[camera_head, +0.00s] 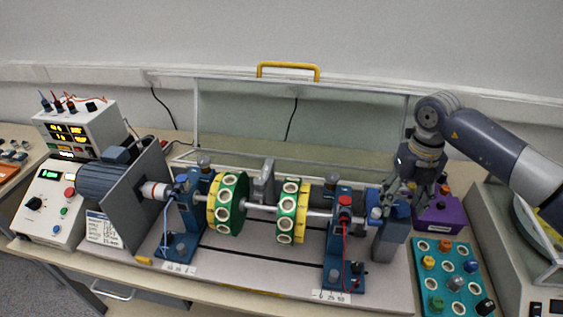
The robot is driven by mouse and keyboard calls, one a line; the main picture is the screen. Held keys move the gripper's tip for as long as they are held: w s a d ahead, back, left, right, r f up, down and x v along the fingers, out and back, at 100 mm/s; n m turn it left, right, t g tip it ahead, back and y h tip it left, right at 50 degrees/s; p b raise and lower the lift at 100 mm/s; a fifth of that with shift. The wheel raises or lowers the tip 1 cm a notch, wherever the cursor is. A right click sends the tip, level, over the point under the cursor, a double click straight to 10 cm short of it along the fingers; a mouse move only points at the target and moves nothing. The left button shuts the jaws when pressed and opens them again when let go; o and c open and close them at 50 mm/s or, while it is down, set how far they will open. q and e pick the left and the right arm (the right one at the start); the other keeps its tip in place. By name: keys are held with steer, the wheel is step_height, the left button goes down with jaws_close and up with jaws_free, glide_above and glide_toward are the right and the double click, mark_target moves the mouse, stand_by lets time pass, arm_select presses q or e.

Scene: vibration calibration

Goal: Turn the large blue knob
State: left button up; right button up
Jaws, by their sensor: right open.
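My right gripper (406,196) comes in from the right and points down, fingers apart, over the blue block at the right end of the shaft rig. A blue rounded part (375,214), which looks like the large blue knob, shows at the left side of that block, just left of and below the fingers. The fingers cover part of the block, and I cannot tell whether they touch it. The grey shaft (262,208) carries two green and yellow discs (228,204) between blue supports. My left gripper is not in view.
A purple box (440,214) stands close to the right of the gripper. A teal tray (432,283) of small parts lies in front of it. A clear guard with a yellow handle (288,66) stands behind the rig. A motor and power units (80,128) are at the left.

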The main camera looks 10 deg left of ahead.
mark_target(401, 205)
steer(key=m+p, duration=1.1)
steer(key=shift+r, duration=0.3)
steer(key=shift+w+r+b, duration=0.1)
steer(key=shift+r+b, duration=0.45)
steer(key=shift+b, duration=0.2)
step_height(401, 205, up, 8)
steer(key=b, duration=0.4)
steer(key=s+a+n+y, duration=0.1)
steer(key=a+y, duration=0.1)
steer(key=a, duration=0.2)
steer(key=s+a+f+n+y, duration=0.1)
steer(key=a, duration=0.4)
steer(key=s+a+f+n+y, duration=0.1)
steer(key=s+a+y, duration=0.1)
steer(key=a, duration=0.2)
steer(key=shift+a+f+g+y+p, duration=0.25)
steer(key=shift+a+g+y+p, duration=0.05)
steer(key=shift+a, duration=0.1)
steer(key=s+a+r+y, duration=0.2)
steer(key=a+y, duration=0.1)
steer(key=a, duration=0.3)
steer(key=s+a+r+n+y, duration=0.1)
steer(key=s+a+r+y, duration=0.1)
steer(key=a, duration=0.4)
steer(key=shift+s+a+r+g+y, duration=0.2)
steer(key=shift+s+a+g+y, duration=0.25)
steer(key=shift+y, duration=0.75)
steer(key=shift+s, duration=0.1)
